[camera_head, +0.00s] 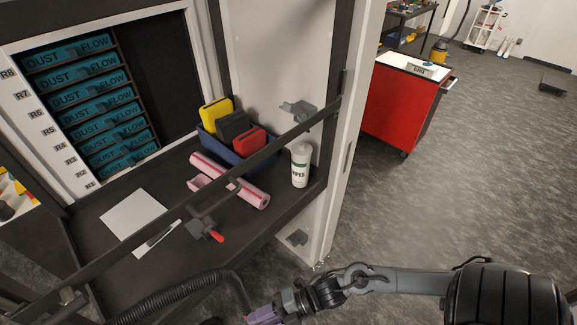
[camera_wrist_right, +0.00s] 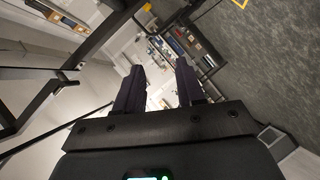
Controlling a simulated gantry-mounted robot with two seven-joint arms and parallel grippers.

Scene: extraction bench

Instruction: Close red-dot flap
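I cannot make out a flap with a red dot in either view. A grey latch with a red tip (camera_head: 215,236) hangs on the dark bar at the bench front in the head view. My right gripper (camera_head: 262,317) is low in the head view, with purple fingers partly cut off by the bottom edge. In the right wrist view its two dark fingers (camera_wrist_right: 158,92) stand apart with an empty gap between them. A black ribbed hose (camera_head: 190,292) ends close to it; I cannot tell whether they touch. My left gripper is out of view.
The dark bar (camera_head: 150,236) crosses in front of the bench. On the bench are a blue bin (camera_head: 228,146), a pink roll (camera_head: 232,182), a white bottle (camera_head: 300,166) and a white sheet (camera_head: 131,216). A red cabinet (camera_head: 398,105) stands beyond, with open floor right of it.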

